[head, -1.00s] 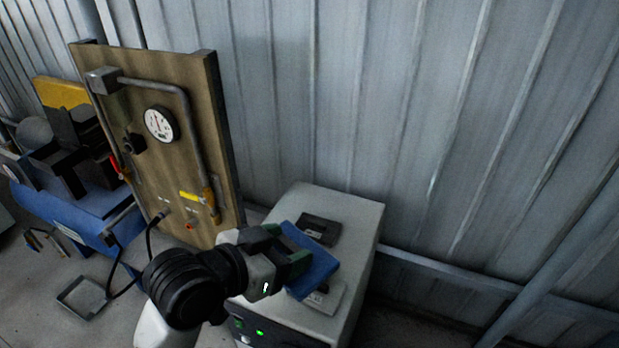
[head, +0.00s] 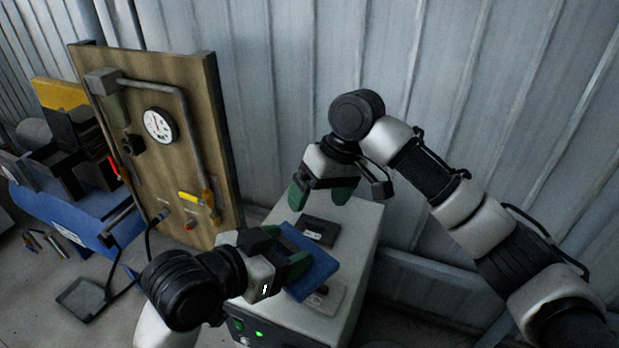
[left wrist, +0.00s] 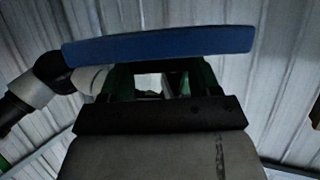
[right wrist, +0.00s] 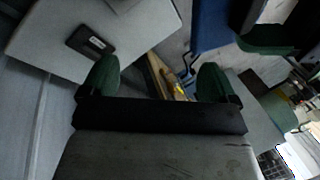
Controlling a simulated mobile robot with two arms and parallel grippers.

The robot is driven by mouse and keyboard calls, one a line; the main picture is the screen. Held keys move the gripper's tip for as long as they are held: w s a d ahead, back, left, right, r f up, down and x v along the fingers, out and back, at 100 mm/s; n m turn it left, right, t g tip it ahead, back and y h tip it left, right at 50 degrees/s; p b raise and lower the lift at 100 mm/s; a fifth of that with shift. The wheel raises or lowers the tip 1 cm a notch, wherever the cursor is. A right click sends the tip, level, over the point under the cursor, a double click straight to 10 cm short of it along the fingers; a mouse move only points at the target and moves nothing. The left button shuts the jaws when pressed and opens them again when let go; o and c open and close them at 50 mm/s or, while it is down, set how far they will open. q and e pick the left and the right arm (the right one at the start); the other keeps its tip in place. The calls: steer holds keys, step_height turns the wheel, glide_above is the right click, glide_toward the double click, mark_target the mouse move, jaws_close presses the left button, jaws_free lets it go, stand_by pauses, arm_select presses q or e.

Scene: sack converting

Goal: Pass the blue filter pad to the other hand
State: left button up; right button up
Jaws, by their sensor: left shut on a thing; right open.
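The blue filter pad (head: 312,266) is held flat-sided and tilted above the grey cabinet in the head view. My left gripper (head: 292,262) is shut on its near left edge. In the left wrist view the pad (left wrist: 160,45) spans across the fingertips (left wrist: 160,80). My right gripper (head: 320,196) hangs above and behind the pad, fingers pointing down, open and empty, apart from the pad. In the right wrist view the open green fingers (right wrist: 157,85) have nothing between them, and part of the pad (right wrist: 208,25) shows at the top right.
The grey cabinet (head: 358,235) has a dark flat item (head: 319,230) on top, and a lighter one partly behind the pad. A wooden panel with a gauge (head: 158,124) and pipe stands to the left. A corrugated wall is close behind.

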mark_target(297, 241)
arm_select(q)
steer(key=shift+s, duration=0.1)
arm_select(e)
steer(key=s+a+r+n+h, duration=0.15)
steer(key=s+r+n, duration=0.25)
steer(key=s+r, duration=0.5)
steer(key=shift+t, duration=0.3)
steer(key=x, duration=0.7)
steer(key=w+x, duration=0.1)
steer(key=x, duration=0.3)
steer(key=shift+d, duration=0.2)
steer(key=shift+s, duration=0.1)
steer(key=c, duration=1)
arm_select(q)
steer(key=o, duration=1)
steer(key=shift+c, duration=0.2)
